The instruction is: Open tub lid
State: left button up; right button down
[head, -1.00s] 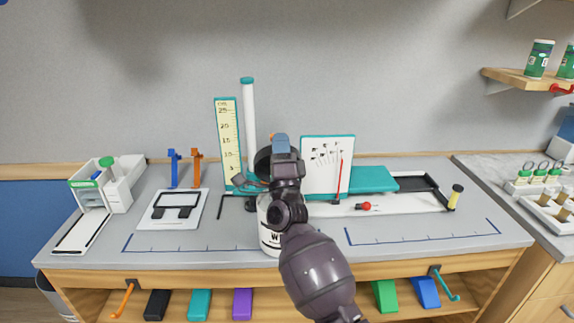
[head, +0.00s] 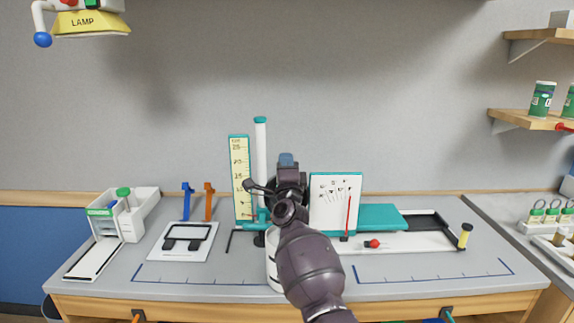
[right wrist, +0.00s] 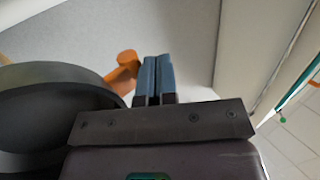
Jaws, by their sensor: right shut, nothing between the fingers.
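The white tub (head: 272,262) stands near the middle of the bench, mostly hidden behind my right arm. Its dark round lid (right wrist: 45,125) fills the left of the right wrist view, close beside my right gripper (right wrist: 158,78). In the head view the lid is almost wholly behind the gripper and seems tipped up from the tub. My right gripper (head: 287,160) is shut and empty, with its blue fingertips upward. An orange piece (right wrist: 122,70), perhaps a tab on the lid, shows just left of the fingertips. My left gripper is not in view.
Behind the tub stand a yellow ruler (head: 241,180) and a white tube (head: 260,160). A white dial board (head: 335,190) with a red needle is close on the right. A tray with a frame (head: 184,242) lies left. The front bench strip is mostly clear.

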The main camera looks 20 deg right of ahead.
jog(key=shift+w+d+f, duration=0.15)
jog(key=shift+w+d, duration=0.1)
jog(key=shift+w, duration=0.45)
dwell(0.3)
